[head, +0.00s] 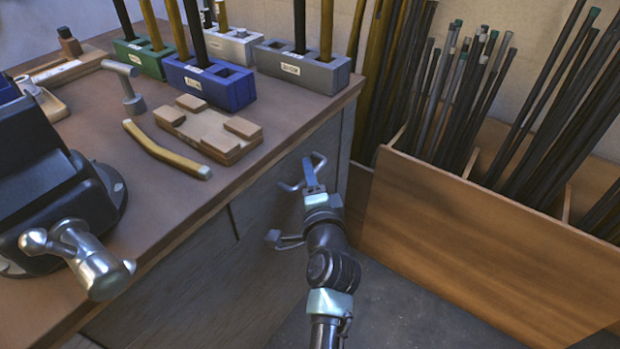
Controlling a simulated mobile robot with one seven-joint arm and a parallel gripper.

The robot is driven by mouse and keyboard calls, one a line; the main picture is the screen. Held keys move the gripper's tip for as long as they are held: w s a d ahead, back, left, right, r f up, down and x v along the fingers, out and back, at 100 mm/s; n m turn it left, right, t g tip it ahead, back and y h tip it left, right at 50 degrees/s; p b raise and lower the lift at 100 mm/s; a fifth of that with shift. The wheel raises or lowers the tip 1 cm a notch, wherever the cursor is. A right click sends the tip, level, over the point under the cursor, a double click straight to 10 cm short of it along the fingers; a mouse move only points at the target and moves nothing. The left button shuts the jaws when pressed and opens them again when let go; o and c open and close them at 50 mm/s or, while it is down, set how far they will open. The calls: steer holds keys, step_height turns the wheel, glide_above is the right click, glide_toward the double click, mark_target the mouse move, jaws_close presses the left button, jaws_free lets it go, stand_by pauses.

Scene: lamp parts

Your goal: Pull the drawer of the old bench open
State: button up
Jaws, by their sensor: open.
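The old bench (90,118) has a brown top and a grey wooden front. Its drawer front (262,205) lies below the top's right part and looks flush with the bench front, with a dark seam at its left. A pale metal handle (289,187) sticks out from it near the right end. My gripper (309,172) is at this handle, its blue finger overlapping the bar in the picture. The gripper is open; whether it touches the handle cannot be told. My wrist hides part of the front below the handle.
A wooden crate of dark rods (450,235) stands close to the right of my arm. A dark vise (50,190) overhangs the bench's left front. Holder blocks (225,97), a wooden jig and a curved tube (160,152) lie on top. Floor (420,315) shows between bench and crate.

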steer(key=shift+w, duration=0.3)
steer(key=shift+c, duration=0.2)
jaws_close()
stand_by(1.1)
